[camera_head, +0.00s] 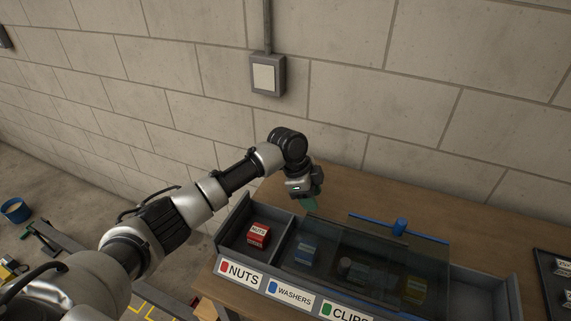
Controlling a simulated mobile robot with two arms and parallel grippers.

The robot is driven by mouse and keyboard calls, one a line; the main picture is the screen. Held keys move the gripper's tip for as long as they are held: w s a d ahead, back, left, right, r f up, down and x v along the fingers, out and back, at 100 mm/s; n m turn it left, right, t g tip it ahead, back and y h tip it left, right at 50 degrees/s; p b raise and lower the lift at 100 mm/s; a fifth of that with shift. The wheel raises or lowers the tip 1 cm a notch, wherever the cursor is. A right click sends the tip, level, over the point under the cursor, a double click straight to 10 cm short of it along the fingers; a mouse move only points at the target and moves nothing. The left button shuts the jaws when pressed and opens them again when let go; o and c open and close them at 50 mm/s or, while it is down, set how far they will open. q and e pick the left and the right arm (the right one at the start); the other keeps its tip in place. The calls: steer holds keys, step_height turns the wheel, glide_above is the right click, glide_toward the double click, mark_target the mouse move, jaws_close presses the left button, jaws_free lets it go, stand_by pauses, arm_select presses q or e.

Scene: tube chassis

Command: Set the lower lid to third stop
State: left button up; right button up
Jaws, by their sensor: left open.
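A long grey bin tray (236,222) stands on the workbench, with tinted see-through sliding lids (385,250) over its middle. The panes seem to overlap; I cannot tell clearly which is the lower lid. A blue bar with an upright blue knob (400,227) runs along the lids' back edge. My left gripper (310,204), with green fingertips, is open and empty. It points down near the tray's back edge, left of the knob and apart from it. The stop marks cannot be made out. My right gripper is not in view.
A red nuts box (258,234) sits in the uncovered left compartment. Several boxes show dimly under the lids. Labels for nuts (240,274), washers (289,295) and clips (346,311) line the front. A dark tray (555,285) lies at right. The wooden bench (400,190) behind is clear.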

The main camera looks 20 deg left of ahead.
arm_select(q)
steer(key=a+f+b+v, duration=0.1)
steer(key=a+b+v, duration=0.1)
steer(key=v, duration=0.9)
steer(key=shift+a, duration=0.25)
steer(key=shift+r, duration=0.1)
